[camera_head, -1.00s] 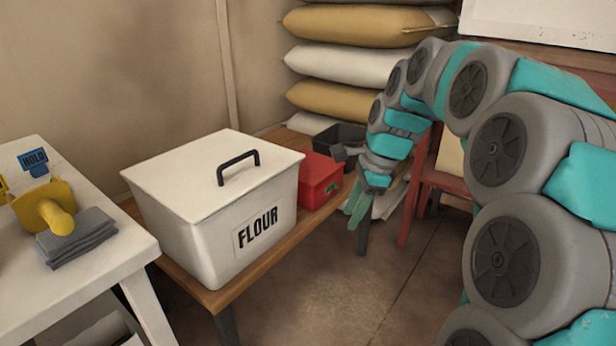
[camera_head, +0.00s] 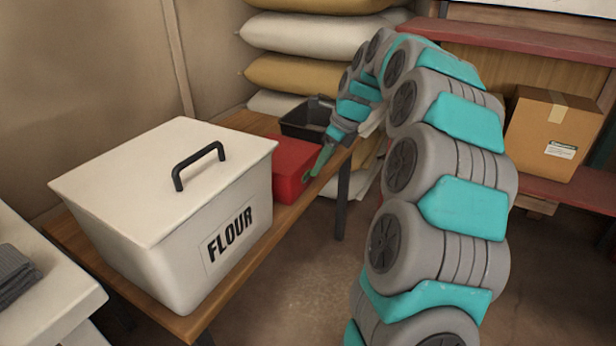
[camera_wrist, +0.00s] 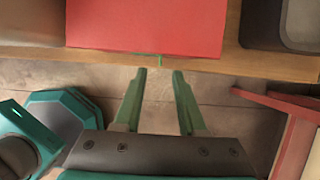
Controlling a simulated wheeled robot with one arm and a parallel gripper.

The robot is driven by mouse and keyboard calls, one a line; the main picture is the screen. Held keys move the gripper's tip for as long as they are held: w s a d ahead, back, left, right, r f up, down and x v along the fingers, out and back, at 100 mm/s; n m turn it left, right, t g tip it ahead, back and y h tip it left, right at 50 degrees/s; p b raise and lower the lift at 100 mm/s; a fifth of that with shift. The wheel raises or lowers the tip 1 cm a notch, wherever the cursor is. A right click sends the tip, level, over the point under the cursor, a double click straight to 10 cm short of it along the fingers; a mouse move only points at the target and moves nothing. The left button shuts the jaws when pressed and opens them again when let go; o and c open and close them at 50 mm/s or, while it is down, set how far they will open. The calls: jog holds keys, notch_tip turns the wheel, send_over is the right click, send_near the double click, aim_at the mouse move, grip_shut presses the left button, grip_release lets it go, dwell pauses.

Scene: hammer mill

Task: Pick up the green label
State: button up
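A red box (camera_head: 291,170) stands on the wooden bench beside the flour bin. In the wrist view the red box (camera_wrist: 145,28) is at the top. A thin green edge (camera_wrist: 160,61), perhaps the green label, shows at the box's front edge. My gripper (camera_wrist: 159,74) has its two green fingers apart with nothing between them. The green edge lies just beyond the fingertips, roughly centred between them. In the head view my gripper (camera_head: 319,161) is in front of the box's right side and hides part of it. The label's face cannot be made out.
A white bin marked FLOUR (camera_head: 165,205) stands left of the red box on the bench (camera_head: 262,262). A black tray (camera_head: 305,122) is behind the box. Stacked sacks (camera_head: 300,75) fill the back. A red shelf (camera_head: 575,190) holds a cardboard box (camera_head: 552,135) at right.

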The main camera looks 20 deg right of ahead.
aim_at(309, 177)
jog(key=x, duration=0.3)
grip_shut()
dwell(0.4)
